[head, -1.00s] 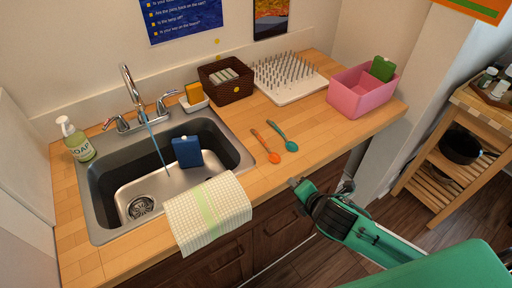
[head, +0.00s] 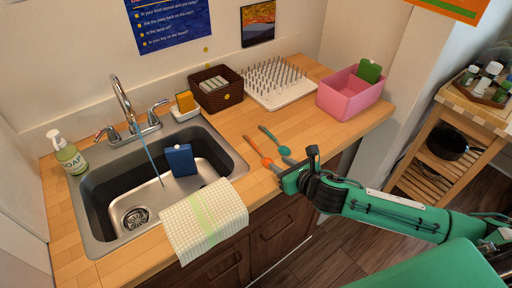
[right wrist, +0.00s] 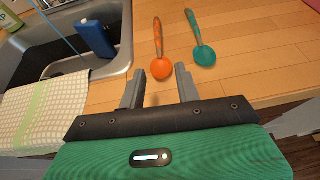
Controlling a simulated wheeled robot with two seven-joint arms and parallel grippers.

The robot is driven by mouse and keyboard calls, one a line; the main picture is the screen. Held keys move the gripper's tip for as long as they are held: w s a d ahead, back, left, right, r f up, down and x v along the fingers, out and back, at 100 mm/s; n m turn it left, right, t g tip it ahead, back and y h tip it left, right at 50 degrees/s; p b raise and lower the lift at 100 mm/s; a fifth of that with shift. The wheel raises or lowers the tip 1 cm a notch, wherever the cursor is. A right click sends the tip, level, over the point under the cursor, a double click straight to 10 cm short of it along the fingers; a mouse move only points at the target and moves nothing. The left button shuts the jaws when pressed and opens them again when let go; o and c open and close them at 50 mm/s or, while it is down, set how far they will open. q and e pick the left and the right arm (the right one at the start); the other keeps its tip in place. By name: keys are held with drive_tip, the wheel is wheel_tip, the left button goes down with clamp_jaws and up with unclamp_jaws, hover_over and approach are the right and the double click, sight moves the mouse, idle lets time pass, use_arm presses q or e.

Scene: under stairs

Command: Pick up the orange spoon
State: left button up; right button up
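The orange spoon (head: 257,151) lies on the wooden counter to the right of the sink, its bowl toward the front edge. In the right wrist view the orange spoon (right wrist: 160,67) lies just beyond my fingertips, its bowl roughly in line with the gap between them. A teal spoon (head: 272,138) lies right beside it, and also shows in the right wrist view (right wrist: 203,54). My right gripper (head: 286,168) is at the counter's front edge by the spoon bowls. In the right wrist view the right gripper (right wrist: 161,88) is open with nothing between its fingers. My left gripper is not in view.
The sink (head: 103,222) with a running tap and a blue sponge-like object (head: 181,160) lies to the left. A checked towel (head: 203,218) hangs over the front edge. A pink bin (head: 346,101), drying rack (head: 291,95) and brown basket (head: 217,100) stand behind.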

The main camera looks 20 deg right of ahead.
sight(262, 155)
drive_tip(key=x, duration=0.4)
drive_tip(key=p+x, duration=0.2)
drive_tip(key=x, duration=0.2)
drive_tip(key=shift+s+a, duration=0.1)
drive_tip(key=shift+a, duration=0.05)
drive_tip(key=shift+w+a+f, duration=0.15)
drive_tip(key=shift+w+f, duration=0.2)
drive_tip(key=shift+w, duration=0.15)
drive_tip(key=shift+c, duration=0.2)
clamp_jaws()
drive_tip(key=shift+s, duration=0.1)
